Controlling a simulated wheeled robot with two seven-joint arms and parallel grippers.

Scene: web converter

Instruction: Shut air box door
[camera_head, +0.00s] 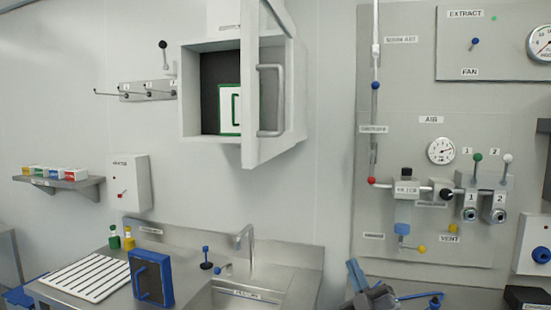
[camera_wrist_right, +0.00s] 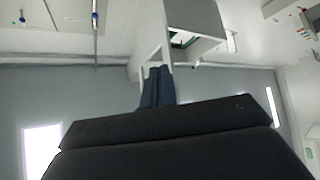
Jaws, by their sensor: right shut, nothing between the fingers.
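The air box (camera_head: 210,48) is a pale grey box on the wall, left of centre in the head view. Its door (camera_head: 252,90) stands open, swung outward toward me, with a grey bar handle (camera_head: 270,100) on it. Inside the box is a white panel with a green frame and handle (camera_head: 230,108). My right gripper (camera_head: 352,266) is low in the head view, below and to the right of the door and apart from it. In the right wrist view its dark blue fingers (camera_wrist_right: 157,88) are together and empty, with the box (camera_wrist_right: 195,22) behind them. My left gripper is not in view.
A sink counter (camera_head: 300,258) is below, with a faucet (camera_head: 245,243), a blue framed panel (camera_head: 152,278) and a white slatted rack (camera_head: 88,278). A valve panel (camera_head: 400,130) is on the right wall. The wall between box and panel is bare.

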